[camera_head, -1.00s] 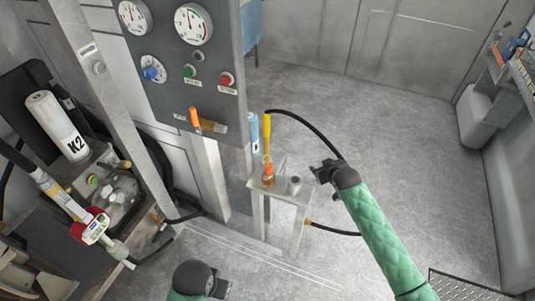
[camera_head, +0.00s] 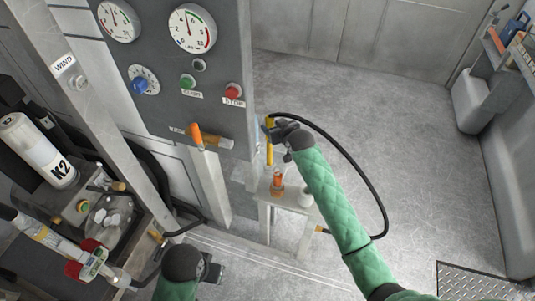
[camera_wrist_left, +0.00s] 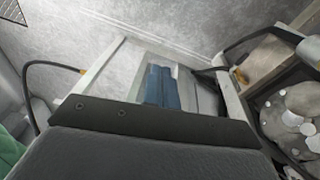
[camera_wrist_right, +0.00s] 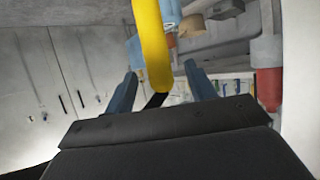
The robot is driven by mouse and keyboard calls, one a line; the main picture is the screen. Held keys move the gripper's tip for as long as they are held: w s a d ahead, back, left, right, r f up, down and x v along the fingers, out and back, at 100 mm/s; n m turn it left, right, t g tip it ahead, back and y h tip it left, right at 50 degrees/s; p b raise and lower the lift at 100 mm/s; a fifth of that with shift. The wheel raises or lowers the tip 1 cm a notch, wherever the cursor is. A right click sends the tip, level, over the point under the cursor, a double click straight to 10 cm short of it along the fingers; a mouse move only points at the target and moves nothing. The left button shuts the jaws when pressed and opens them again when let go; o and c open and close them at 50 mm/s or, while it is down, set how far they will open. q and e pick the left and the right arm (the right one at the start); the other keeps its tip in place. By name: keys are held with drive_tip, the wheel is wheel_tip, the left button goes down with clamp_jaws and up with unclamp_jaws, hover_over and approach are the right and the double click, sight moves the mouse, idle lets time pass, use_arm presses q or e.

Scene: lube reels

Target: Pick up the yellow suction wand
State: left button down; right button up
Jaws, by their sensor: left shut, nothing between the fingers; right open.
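The yellow suction wand (camera_head: 270,153) stands upright above a small metal stand (camera_head: 264,196), its lower end at an orange fitting (camera_head: 278,178). A black hose runs from near its top. My right gripper (camera_head: 268,127) is at the wand's upper part, which it partly hides. In the right wrist view the wand (camera_wrist_right: 152,45) passes between the two blue fingers of the open right gripper (camera_wrist_right: 160,80), with gaps on both sides. My left gripper (camera_head: 214,272) is low in the head view, apart from the stand. In the left wrist view its fingers (camera_wrist_left: 159,86) are together and empty.
A grey panel with gauges, buttons and an orange-handled valve (camera_head: 197,135) stands just left of the wand. A small metal cup (camera_head: 305,197) is on the stand. The black hose (camera_head: 365,175) loops right of my right arm. A white K2 bottle (camera_head: 38,150) is at left.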

drive_tip(key=shift+w+a+f, duration=0.1)
drive_tip(key=shift+w+a, duration=0.05)
drive_tip(key=shift+w, duration=0.15)
drive_tip(key=shift+w+a+f, duration=0.15)
drive_tip(key=shift+w, duration=0.1)
drive_tip(key=x, duration=0.2)
drive_tip(key=p+x, duration=0.1)
drive_tip(key=x, duration=0.1)
drive_tip(key=shift+f+p, duration=0.3)
drive_tip(key=shift+f, duration=0.1)
drive_tip(key=shift+w+f, duration=0.3)
drive_tip(key=shift+f, duration=0.05)
use_arm(q)
wheel_tip(320, 180, down, 6)
drive_tip(key=w, duration=0.1)
drive_tip(key=shift+w+f, duration=0.15)
drive_tip(key=shift+w, duration=0.05)
use_arm(e)
drive_tip(key=shift+r, duration=0.1)
clamp_jaws()
